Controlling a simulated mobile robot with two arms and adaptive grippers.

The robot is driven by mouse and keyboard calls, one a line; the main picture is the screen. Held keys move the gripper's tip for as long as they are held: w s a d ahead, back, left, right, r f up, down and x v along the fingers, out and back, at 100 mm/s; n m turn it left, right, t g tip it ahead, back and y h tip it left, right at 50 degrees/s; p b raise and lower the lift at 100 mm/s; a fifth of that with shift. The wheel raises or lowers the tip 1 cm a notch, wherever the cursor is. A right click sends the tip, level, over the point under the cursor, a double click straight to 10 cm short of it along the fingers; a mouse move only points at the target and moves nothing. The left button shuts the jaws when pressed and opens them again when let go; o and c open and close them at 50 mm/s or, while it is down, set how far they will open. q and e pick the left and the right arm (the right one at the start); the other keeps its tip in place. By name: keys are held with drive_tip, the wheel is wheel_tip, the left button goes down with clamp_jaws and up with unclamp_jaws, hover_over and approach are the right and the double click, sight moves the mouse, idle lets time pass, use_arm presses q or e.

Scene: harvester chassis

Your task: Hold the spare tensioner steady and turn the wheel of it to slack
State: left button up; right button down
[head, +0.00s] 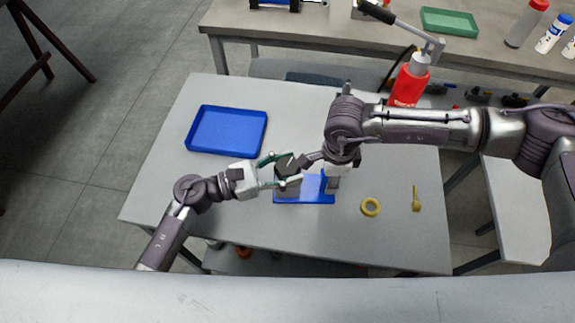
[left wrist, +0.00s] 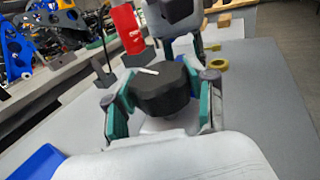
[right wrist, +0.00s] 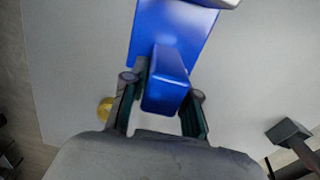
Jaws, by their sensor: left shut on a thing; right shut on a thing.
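The spare tensioner has a blue base (head: 311,190) flat on the grey table, with a dark wheel (head: 288,166) at its left end. In the left wrist view the wheel (left wrist: 160,92) is a black lobed knob with a white mark line on top. My left gripper (head: 284,170) is shut on the wheel, teal pads on both sides. My right gripper (head: 332,184) reaches down at the base's right end. In the right wrist view it is shut on the tensioner's raised blue block (right wrist: 166,80). The wheel's underside is hidden.
An empty blue tray (head: 226,131) lies at the table's back left. A yellow ring (head: 370,207) and a yellow pin-like part (head: 416,199) lie right of the tensioner. The table's front left is clear.

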use_arm(q)
drive_tip(key=n+t+y, duration=0.2)
drive_tip(key=t, duration=0.1)
drive_tip(key=n+t+y, duration=0.2)
drive_tip(key=t, duration=0.1)
drive_tip(key=shift+n, duration=0.4)
drive_tip(key=shift+t, duration=0.4)
drive_tip(key=o, duration=1.2)
drive_tip(key=shift+a, duration=0.1)
drive_tip(key=v, duration=1.2)
drive_tip(key=shift+r, duration=0.2)
use_arm(e)
drive_tip(key=c, duration=0.8)
unclamp_jaws()
